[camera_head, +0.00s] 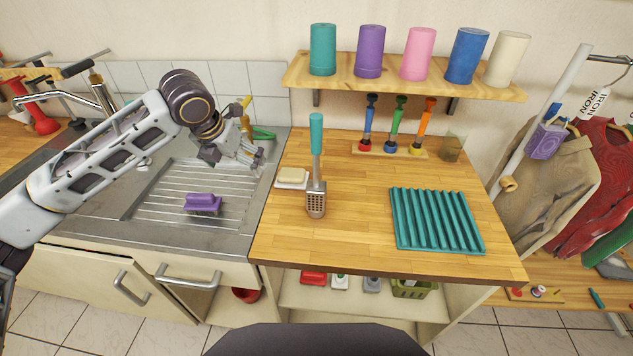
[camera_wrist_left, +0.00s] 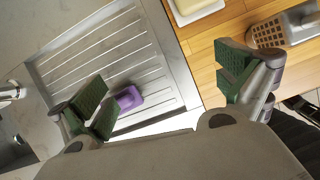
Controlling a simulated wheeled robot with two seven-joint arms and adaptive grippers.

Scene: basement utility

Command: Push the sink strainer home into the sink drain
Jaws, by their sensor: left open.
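My left gripper (camera_head: 250,156) is over the back right corner of the ribbed drainboard, close to the wooden counter. In the left wrist view its two green-padded fingers (camera_wrist_left: 168,95) stand wide apart with nothing between them. A small chrome piece (camera_head: 143,163), perhaps the sink strainer, is left of the drainboard, partly beside my arm. A chrome piece also shows at the left edge of the left wrist view (camera_wrist_left: 10,92), well away from the fingers. I cannot make out the drain; my left arm hides much of the sink. My right gripper is not in view.
A purple scrubber (camera_head: 202,202) lies on the drainboard (camera_head: 160,203). On the wooden counter (camera_head: 350,240) are a soap dish (camera_head: 292,183), a teal-handled grater-like tool (camera_head: 316,165) and a teal ribbed mat (camera_head: 435,220). A shelf (camera_head: 400,84) with several cups hangs above.

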